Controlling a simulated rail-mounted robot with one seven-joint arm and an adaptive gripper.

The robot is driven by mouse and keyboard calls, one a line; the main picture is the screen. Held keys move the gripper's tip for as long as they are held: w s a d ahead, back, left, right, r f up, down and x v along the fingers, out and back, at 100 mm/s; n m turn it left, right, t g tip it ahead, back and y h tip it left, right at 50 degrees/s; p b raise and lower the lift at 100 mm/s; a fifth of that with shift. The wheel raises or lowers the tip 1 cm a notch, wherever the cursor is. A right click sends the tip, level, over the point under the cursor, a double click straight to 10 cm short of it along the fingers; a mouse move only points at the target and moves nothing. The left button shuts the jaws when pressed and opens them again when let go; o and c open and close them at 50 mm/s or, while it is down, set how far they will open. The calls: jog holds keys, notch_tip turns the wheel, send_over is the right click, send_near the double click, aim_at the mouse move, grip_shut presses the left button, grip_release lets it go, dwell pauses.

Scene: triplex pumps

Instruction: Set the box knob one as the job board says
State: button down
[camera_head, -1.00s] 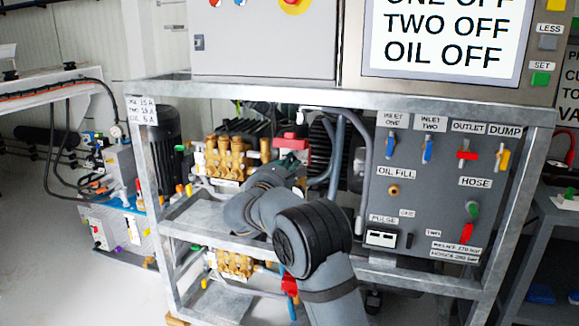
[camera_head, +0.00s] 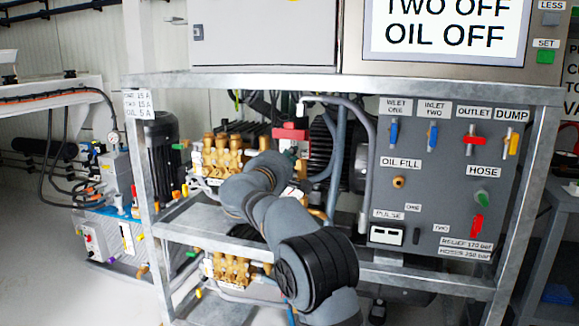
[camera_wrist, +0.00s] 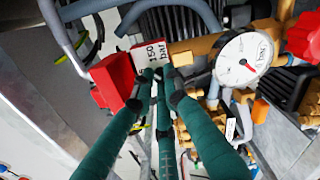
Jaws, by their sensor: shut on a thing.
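The job board (camera_head: 446,28) at the top of the head view shows "TWO OFF" and "OIL OFF"; its upper part is cut off. A grey box (camera_head: 265,40) stands to its left, its top cut off; no knob labelled one can be read on it. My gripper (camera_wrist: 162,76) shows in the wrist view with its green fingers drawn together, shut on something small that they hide. A red block (camera_wrist: 112,82) with a "150 bar" tag (camera_wrist: 152,54) is beside the fingertips. My gripper is hidden behind my arm in the head view.
A white-faced gauge (camera_wrist: 244,60) and brass pump parts lie right of my fingers. The grey valve panel (camera_head: 440,185) fills the frame's right side. Galvanised rails (camera_head: 340,84) surround the pumps. A small control box (camera_head: 102,238) stands low at left.

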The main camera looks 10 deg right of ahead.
jog(key=shift+f+m+b, duration=0.1)
jog(key=shift+m+b, duration=0.5)
jog(key=shift+m, duration=0.3)
jog(key=c, duration=1.9)
grip_release()
jog(key=shift+o, duration=0.8)
jog(key=v, duration=1.2)
jog(key=shift+w, duration=0.1)
